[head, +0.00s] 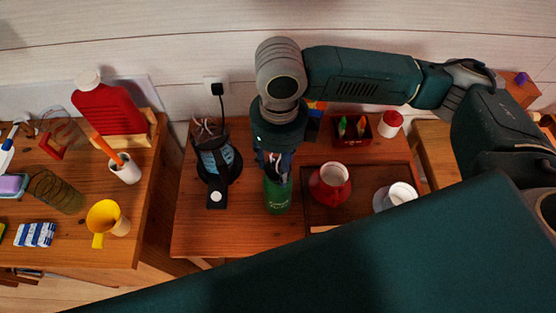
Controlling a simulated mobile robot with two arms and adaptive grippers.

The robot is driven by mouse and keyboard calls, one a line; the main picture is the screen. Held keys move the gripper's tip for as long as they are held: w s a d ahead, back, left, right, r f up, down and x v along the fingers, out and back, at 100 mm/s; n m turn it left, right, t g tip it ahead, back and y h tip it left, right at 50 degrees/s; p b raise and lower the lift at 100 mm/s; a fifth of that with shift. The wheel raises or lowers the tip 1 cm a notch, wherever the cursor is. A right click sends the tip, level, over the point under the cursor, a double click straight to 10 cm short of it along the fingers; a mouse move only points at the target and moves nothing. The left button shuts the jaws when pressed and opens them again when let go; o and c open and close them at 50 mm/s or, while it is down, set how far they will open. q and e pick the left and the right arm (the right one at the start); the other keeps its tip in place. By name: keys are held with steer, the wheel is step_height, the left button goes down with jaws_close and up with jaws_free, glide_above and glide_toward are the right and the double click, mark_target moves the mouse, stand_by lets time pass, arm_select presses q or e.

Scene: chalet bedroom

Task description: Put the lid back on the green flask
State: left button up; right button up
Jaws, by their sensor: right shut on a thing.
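The green flask (278,197) stands upright on the wooden table, left of the dark tray. My right gripper (274,172) reaches down from above, its fingers at the flask's top. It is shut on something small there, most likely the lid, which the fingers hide. The flask's mouth is also hidden, so I cannot tell whether the lid touches it. My left gripper is not in view.
A black appliance (216,163) stands close left of the flask. The dark tray (362,215) on the right holds a red jug (330,184) and a white cup (400,194). A red-lidded jar (390,124) stands behind. My dark arm link covers the front.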

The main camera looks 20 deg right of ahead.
stand_by(0.3)
steer(key=o, duration=1.7)
steer(key=shift+r, duration=0.1)
steer(key=shift+r+p, duration=3.45)
steer(key=shift+p, duration=0.4)
jaws_close()
